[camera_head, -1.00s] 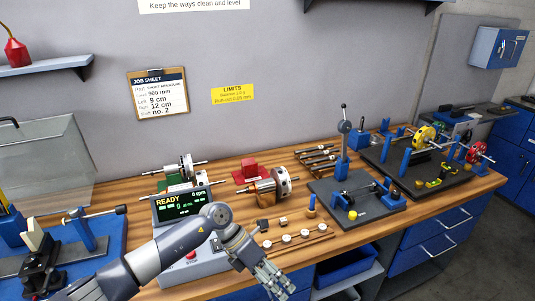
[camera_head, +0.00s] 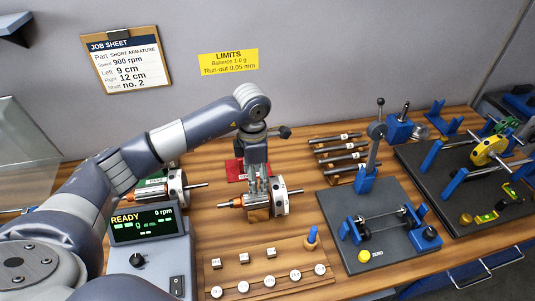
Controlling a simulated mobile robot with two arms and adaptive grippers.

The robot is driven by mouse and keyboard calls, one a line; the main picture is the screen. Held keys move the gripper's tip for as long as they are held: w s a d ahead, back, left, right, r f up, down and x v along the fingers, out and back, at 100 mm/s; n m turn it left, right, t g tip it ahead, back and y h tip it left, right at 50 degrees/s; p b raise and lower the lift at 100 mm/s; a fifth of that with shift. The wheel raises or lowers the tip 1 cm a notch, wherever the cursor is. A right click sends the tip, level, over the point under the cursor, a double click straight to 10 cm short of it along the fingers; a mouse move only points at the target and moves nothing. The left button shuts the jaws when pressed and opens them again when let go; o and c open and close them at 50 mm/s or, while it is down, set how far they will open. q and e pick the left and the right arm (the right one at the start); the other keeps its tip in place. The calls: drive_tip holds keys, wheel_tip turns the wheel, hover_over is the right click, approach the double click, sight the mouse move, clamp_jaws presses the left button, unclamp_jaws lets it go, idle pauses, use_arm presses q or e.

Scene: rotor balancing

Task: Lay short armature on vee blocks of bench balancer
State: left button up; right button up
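An armature (camera_head: 283,196) with a copper-coloured winding, a pale disc and a shaft lies on the bench in the middle. My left gripper (camera_head: 263,193) points down over its winding, with the fingers at or around it; I cannot tell whether they are closed on it. The bench balancer's vee blocks are not visible now. The job sheet (camera_head: 125,60) on the wall reads short armature. My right gripper is out of view.
A display console (camera_head: 150,224) reads READY, 0 rpm. A wooden rack (camera_head: 268,273) of small weights stands at the front. A dark fixture with a lever (camera_head: 378,130) and several shafts (camera_head: 340,156) stand to the right. A clear guard (camera_head: 22,150) shows at the left edge.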

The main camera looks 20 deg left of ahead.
sight(256, 199)
use_arm(q)
drive_tip(key=shift+s+f+b, duration=0.6)
drive_tip(key=shift+s+f, duration=0.05)
drive_tip(key=shift+s, duration=0.1)
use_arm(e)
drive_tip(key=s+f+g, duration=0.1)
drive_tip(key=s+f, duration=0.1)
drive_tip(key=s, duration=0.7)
use_arm(q)
drive_tip(key=f+b, duration=0.1)
drive_tip(key=f, duration=0.1)
drive_tip(key=f+b, duration=0.2)
drive_tip(key=f, duration=0.1)
drive_tip(key=f+b, duration=0.2)
drive_tip(key=shift+w+f, duration=0.2)
drive_tip(key=shift+w, duration=0.15)
drive_tip(key=shift+f+b, duration=0.3)
drive_tip(key=shift+b, duration=0.1)
drive_tip(key=c, duration=1.1)
drive_tip(key=o, duration=1.3)
drive_tip(key=shift+o, duration=0.8)
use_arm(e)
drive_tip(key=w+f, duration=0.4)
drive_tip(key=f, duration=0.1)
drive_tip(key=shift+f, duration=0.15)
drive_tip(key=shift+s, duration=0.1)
